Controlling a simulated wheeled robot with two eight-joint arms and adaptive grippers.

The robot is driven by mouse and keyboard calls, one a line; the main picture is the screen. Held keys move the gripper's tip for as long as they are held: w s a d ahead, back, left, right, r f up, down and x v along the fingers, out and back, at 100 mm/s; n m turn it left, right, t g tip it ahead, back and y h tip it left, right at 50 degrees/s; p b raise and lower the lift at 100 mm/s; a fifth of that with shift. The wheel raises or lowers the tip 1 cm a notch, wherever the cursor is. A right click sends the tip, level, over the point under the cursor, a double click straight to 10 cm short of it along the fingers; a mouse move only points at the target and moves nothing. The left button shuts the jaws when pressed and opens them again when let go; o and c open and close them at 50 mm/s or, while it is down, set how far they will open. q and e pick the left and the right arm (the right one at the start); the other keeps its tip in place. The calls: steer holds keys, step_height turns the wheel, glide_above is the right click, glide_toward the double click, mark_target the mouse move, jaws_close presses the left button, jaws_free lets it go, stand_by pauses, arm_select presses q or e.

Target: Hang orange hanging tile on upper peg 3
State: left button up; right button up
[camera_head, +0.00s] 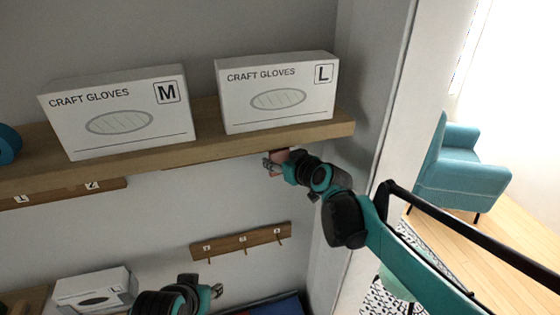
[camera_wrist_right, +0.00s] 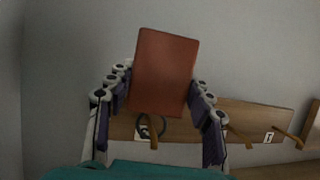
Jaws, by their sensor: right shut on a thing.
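The orange hanging tile (camera_wrist_right: 165,72) is a flat reddish-orange rectangle, slightly tilted, between the fingers of my right gripper (camera_wrist_right: 160,88). In the head view, the right gripper (camera_head: 272,163) is shut on the tile (camera_head: 280,156), just under the shelf's right part. The wrist view shows a wooden peg rail (camera_wrist_right: 188,128) behind and below the tile. A peg (camera_wrist_right: 153,140) sticks out just under the tile, beside a dark ring (camera_wrist_right: 141,127); I cannot tell whether the ring is around it. My left gripper (camera_head: 217,290) is low in the head view, its jaw opening unclear.
A wooden shelf (camera_head: 200,148) with two craft-glove boxes (camera_head: 120,110) (camera_head: 277,92) overhangs the right gripper and hides most of the upper rail. A lower peg rail (camera_head: 240,242) is on the wall. Another glove box (camera_head: 93,288) stands low left. A wall edge (camera_head: 375,100) is at right.

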stand_by(0.9)
steer(key=o, duration=1.3)
steer(key=v, duration=1.2)
steer(key=s+d+f+m+g+h+b, duration=0.1)
steer(key=s+d+f+b, duration=0.3)
steer(key=f, duration=1.4)
steer(key=s+d+f+m+g+h+b, duration=0.2)
steer(key=s+d+f+b, duration=0.3)
steer(key=f+b, duration=1.3)
steer(key=s+d+f+m+g+h+b, duration=0.2)
steer(key=s+f+b, duration=0.9)
steer(key=f, duration=0.7)
steer(key=shift+s+d+f+m+h+b, duration=0.35)
steer(key=shift+d+h+b, duration=0.35)
steer(key=shift+d+b, duration=0.5)
